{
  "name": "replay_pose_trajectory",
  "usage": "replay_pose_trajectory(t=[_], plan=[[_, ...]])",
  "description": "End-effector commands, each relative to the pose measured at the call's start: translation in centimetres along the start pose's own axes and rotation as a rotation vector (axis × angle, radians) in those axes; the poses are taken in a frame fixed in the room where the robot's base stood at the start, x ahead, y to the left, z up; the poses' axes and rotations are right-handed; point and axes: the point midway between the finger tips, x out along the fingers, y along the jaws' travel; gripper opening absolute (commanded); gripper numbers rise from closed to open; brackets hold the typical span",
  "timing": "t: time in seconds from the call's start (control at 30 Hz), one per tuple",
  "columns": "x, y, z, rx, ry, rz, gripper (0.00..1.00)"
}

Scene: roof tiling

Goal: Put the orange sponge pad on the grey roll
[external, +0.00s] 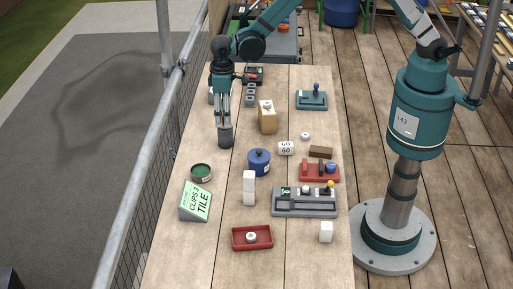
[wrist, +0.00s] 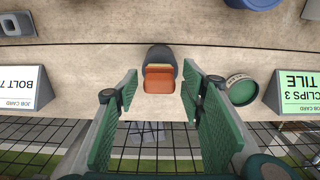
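A dark grey roll (wrist: 160,52) stands on the wooden table, and it also shows in the external view (external: 226,141) under my gripper. The orange sponge pad (wrist: 159,79) appears to lie on the roll's top, overlapping it in the wrist view. I cannot tell the exact contact between them. In the external view I cannot make out the pad. My gripper (external: 223,124) points down just above the roll. In the wrist view its green fingers are spread, one on each side of the pad, with clear gaps between them and the pad.
A blue pot (external: 259,163), a wooden block (external: 267,121) and a white block marked 60 (external: 286,148) stand to the right. A green tin (external: 201,172) and the CLIPS 3 job card (external: 196,202) are nearer the camera. A railing (external: 160,110) runs along the left edge.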

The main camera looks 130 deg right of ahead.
Motion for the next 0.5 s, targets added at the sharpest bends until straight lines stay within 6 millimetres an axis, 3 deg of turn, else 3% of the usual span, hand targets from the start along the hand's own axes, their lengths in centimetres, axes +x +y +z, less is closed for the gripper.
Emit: replay_pose_trajectory(t=[0.5], plan=[[-1.1, 0.0, 0.0, 0.0, 0.0, 0.0, 0.4]])
